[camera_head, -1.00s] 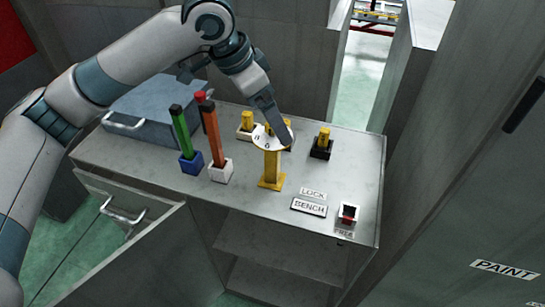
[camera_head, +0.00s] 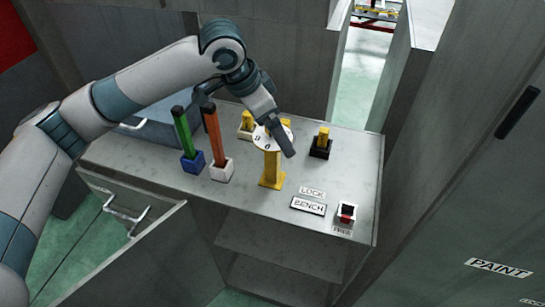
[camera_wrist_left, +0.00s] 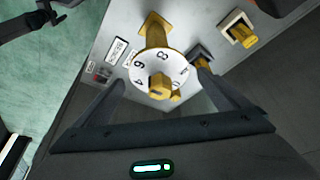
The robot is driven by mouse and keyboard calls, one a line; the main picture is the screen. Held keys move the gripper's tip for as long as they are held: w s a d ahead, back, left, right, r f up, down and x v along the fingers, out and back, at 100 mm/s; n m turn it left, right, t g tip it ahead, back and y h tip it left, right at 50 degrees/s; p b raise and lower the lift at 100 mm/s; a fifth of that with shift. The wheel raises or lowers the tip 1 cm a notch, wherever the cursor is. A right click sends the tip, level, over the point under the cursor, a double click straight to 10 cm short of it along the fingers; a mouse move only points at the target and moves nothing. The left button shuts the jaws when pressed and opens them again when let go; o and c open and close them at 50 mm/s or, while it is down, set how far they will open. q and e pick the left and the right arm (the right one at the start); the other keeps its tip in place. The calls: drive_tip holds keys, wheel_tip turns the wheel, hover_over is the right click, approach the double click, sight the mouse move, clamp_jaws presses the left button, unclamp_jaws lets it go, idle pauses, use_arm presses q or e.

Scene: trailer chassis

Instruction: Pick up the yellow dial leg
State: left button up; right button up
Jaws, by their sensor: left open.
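The yellow dial leg (camera_head: 271,169) stands upright on the bench top, with a square foot and a round white numbered dial (camera_head: 264,137) near its top. In the left wrist view the dial (camera_wrist_left: 146,66) faces the camera with a yellow knob (camera_wrist_left: 158,86) at its middle, and the leg (camera_wrist_left: 155,32) runs back behind it. My left gripper (camera_head: 286,146) is at the dial's right side in the head view, hiding part of it. In the wrist view its open fingers (camera_wrist_left: 160,76) lie on either side of the dial and knob, with nothing clamped. My right gripper is not seen.
Left of the leg stand an orange post (camera_head: 212,141) in a white base and a green post (camera_head: 182,133) in a blue base. A black socket with a yellow peg (camera_head: 321,145) is to the right. A red switch (camera_head: 347,212) and BENCH label (camera_head: 308,206) are in front.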

use_arm(q)
drive_tip(key=shift+c, duration=0.2)
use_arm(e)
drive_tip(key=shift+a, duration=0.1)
use_arm(q)
drive_tip(key=c, duration=1.8)
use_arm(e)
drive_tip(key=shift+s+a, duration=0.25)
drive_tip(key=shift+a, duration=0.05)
use_arm(q)
drive_tip(key=shift+r, duration=0.2)
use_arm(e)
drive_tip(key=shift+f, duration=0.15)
